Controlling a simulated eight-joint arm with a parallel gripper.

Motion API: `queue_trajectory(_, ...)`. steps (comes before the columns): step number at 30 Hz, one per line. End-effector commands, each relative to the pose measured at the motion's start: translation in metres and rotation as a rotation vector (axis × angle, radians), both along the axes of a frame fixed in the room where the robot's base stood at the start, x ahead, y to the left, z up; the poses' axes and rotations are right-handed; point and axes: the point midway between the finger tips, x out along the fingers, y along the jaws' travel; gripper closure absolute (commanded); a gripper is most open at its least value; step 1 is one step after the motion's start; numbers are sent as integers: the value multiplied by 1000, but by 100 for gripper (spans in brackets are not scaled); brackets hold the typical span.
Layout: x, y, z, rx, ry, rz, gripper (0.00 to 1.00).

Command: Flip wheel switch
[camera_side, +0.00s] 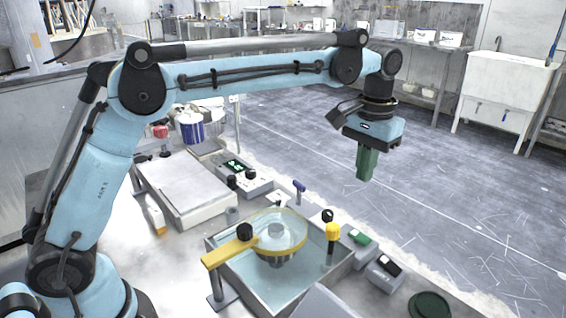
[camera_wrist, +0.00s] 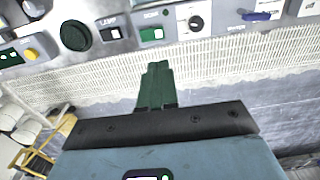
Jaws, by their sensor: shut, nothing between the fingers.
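My gripper (camera_side: 367,163) has green fingers pressed together, empty, pointing down. In the side view it hangs in the air, right of the bench and above the floor. Its shut fingers (camera_wrist: 157,68) show in the wrist view, below a row of controls. These include a green-faced rocker switch (camera_wrist: 152,35) and a black-and-white switch (camera_wrist: 110,33) labelled LAMP; the side view shows them as the green switch (camera_side: 360,237) and the dark switch (camera_side: 388,263). I cannot read a wheel label on any switch. The gripper touches none of them.
A polishing wheel (camera_side: 294,236) sits in a square basin (camera_side: 340,272) under a yellow arm (camera_side: 222,254). A black knob (camera_wrist: 195,22) and a blue lever (camera_wrist: 262,16) stand beside the switches. A round dark green button (camera_wrist: 75,35) is left of LAMP. Air around the gripper is clear.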

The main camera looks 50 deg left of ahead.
Motion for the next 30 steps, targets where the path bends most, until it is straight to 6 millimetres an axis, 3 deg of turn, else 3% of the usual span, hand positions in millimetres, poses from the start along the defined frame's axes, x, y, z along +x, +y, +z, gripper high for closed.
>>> queue_trajectory(5,0,0,-21,0,0,0,100)
queue_trajectory(21,0,1,-114,0,-1,0,100)
queue_trajectory(30,0,1,-135,0,-1,0,100)
